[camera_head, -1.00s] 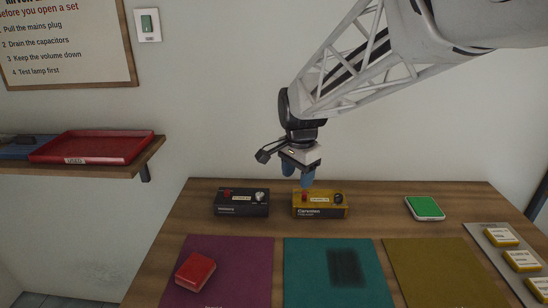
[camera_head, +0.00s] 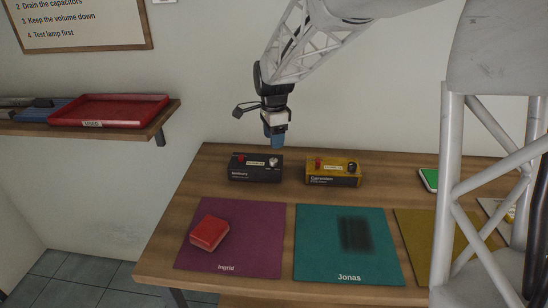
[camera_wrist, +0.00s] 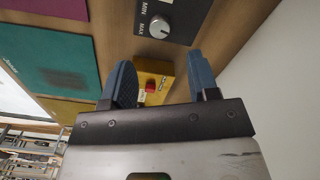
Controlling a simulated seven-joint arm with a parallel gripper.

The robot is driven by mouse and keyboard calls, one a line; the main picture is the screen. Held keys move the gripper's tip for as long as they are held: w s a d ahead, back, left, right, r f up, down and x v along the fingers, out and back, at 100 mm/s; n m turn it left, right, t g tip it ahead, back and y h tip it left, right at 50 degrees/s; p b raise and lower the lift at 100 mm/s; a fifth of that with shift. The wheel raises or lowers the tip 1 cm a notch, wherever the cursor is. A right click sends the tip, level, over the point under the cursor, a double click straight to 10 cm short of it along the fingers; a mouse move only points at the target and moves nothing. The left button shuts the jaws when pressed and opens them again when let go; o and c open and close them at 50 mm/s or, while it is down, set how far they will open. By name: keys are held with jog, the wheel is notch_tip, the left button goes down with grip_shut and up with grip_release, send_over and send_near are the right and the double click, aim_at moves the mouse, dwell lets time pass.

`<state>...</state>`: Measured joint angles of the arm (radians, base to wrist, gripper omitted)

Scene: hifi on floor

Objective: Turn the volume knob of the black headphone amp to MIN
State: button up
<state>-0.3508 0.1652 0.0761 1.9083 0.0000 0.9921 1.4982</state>
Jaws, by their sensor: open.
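The black headphone amp (camera_head: 255,174) stands at the back left of the table, with a red part at its left and a silver knob (camera_head: 274,161) at its right. In the wrist view the amp (camera_wrist: 181,12) shows at the top, with its silver knob (camera_wrist: 159,27) beside MIN and MAX lettering. The pointer on the knob is too small to read. My gripper (camera_head: 277,142) is open and empty, above and just behind the amp's knob end. In the wrist view its blue fingers (camera_wrist: 160,80) stand apart, with the knob beyond them.
A yellow amp (camera_head: 333,178) stands right of the black one, with a gap between. A red box (camera_head: 209,233) lies on the purple mat (camera_head: 255,245). Teal (camera_head: 318,255) and olive (camera_head: 410,240) mats lie beside it. A shelf with a red tray (camera_head: 110,109) is at the left.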

aim_at(274, 160)
jog(key=shift+f, duration=0.1)
jog(key=shift+f, duration=3.8)
jog(key=c, duration=0.9)
